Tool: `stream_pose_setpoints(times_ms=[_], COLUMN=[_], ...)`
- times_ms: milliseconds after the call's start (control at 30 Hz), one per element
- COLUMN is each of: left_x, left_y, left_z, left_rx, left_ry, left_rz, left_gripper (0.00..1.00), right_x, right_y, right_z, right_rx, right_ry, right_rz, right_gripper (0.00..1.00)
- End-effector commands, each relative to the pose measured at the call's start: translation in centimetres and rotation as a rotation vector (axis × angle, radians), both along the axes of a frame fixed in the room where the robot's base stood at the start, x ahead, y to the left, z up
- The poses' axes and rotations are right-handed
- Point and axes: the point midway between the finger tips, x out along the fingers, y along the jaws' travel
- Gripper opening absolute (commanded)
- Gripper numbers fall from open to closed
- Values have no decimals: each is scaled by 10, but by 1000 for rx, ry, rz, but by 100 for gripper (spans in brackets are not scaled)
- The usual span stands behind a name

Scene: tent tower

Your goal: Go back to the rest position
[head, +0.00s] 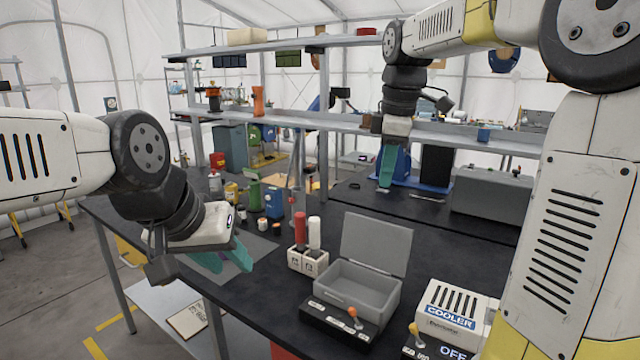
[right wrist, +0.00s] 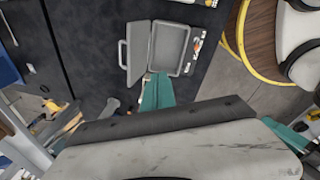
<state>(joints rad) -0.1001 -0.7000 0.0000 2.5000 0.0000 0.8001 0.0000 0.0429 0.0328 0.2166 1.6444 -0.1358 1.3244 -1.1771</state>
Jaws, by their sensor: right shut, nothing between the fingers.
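My left gripper (head: 231,266) hangs low over the left edge of the black bench in the head view. Its two teal fingers stand apart with nothing seen between them. My right gripper (head: 386,178) is raised over the back part of the bench, fingers pointing down. It is shut and empty. Its teal fingers also show in the right wrist view (right wrist: 155,92), in front of the open grey case (right wrist: 168,48) in the picture. That case stands open on the bench in the head view (head: 357,290), its lid raised.
The black bench (head: 290,270) holds a white rack (head: 308,262) with red and white cylinders, a cooler box (head: 455,312) and a switch panel (head: 340,318). A blue container (head: 274,202) stands behind my left gripper. A grey shelf (head: 440,130) crosses behind my right gripper.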

Motion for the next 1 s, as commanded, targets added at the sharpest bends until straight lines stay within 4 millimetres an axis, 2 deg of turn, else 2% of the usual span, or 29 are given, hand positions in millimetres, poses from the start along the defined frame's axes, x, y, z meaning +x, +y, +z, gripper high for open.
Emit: stream_pose_setpoints(times_ms=[33, 167, 300, 400, 500, 700, 1000], left_x=[0, 0, 0, 0, 0, 0, 0], left_y=[0, 0, 0, 0, 0, 0, 0], left_z=[0, 0, 0, 0, 0, 0, 0], left_rx=[0, 0, 0, 0, 0, 0, 0], left_ry=[0, 0, 0, 0, 0, 0, 0], left_rz=[0, 0, 0, 0, 0, 0, 0], left_gripper=[36, 36, 36, 36, 36, 36, 36], right_x=[-24, -73, -124, -152, -171, -186, -186], right_y=[-1, -4, -6, -7, -6, -5, -5], right_z=[1, -9, -31, -50, -65, -80, -81], right_rx=[22, 124, 278, 392, 486, 569, 571], right_ry=[-33, -103, -155, -171, -170, -161, -160], right_rz=[-113, -429, -758, -953, -1096, -1219, -1224], right_gripper=[0, 0, 0, 0, 0, 0, 0])
